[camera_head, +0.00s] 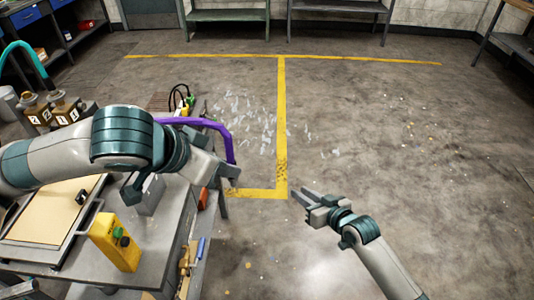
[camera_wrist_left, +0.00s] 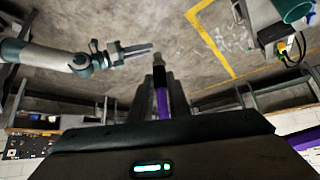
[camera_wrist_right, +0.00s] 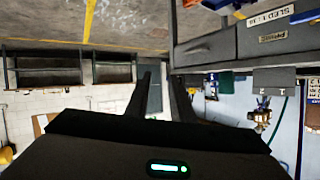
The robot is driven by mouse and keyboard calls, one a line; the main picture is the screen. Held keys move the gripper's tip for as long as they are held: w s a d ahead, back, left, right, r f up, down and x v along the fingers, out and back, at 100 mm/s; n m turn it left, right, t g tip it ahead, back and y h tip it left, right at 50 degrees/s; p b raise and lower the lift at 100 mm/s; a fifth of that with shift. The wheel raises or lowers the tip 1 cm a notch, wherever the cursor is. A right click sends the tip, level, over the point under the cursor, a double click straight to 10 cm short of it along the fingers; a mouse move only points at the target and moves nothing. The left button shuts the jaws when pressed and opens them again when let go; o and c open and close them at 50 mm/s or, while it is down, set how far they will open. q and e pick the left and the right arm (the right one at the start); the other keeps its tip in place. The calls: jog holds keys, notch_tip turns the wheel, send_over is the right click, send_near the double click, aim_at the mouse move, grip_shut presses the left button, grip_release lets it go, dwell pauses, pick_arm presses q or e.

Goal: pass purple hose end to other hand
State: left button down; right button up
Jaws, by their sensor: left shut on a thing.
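The purple hose (camera_head: 226,140) curves over behind my left arm and drops to my left gripper (camera_head: 228,172). My left gripper is shut on the purple hose end. In the left wrist view the purple hose end (camera_wrist_left: 162,103) lies between the fingers, with its dark tip (camera_wrist_left: 157,62) sticking out past them. My right gripper (camera_head: 298,194) is empty and open, to the right of the left gripper and apart from it. It also shows in the left wrist view (camera_wrist_left: 148,49), left of the hose tip and not touching it.
A grey workbench (camera_head: 150,278) stands at the left with a yellow control box (camera_head: 115,243) on it. Yellow lines (camera_head: 281,120) mark the floor. The floor to the right is open. Benches (camera_head: 228,15) stand along the far wall.

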jog(key=s+a+r+n+y, duration=0.1)
jog(key=a+r+n+y, duration=0.2)
jog(key=r, duration=1)
jog(key=s+a+r+n+y, duration=0.1)
jog(key=s+a+r+y, duration=0.2)
jog(key=r, duration=0.4)
jog(key=s+a+r+n, duration=0.1)
jog(key=s+a+r, duration=0.25)
jog(key=r, duration=0.35)
jog(key=n+g+y, duration=0.3)
send_near(225, 140)
jog(key=w+a+f, duration=0.1)
jog(key=shift+w+a, duration=0.1)
jog(key=shift+w, duration=0.05)
jog(key=shift+a, duration=0.1)
jog(key=x, duration=1.2)
jog(key=shift+w, duration=0.15)
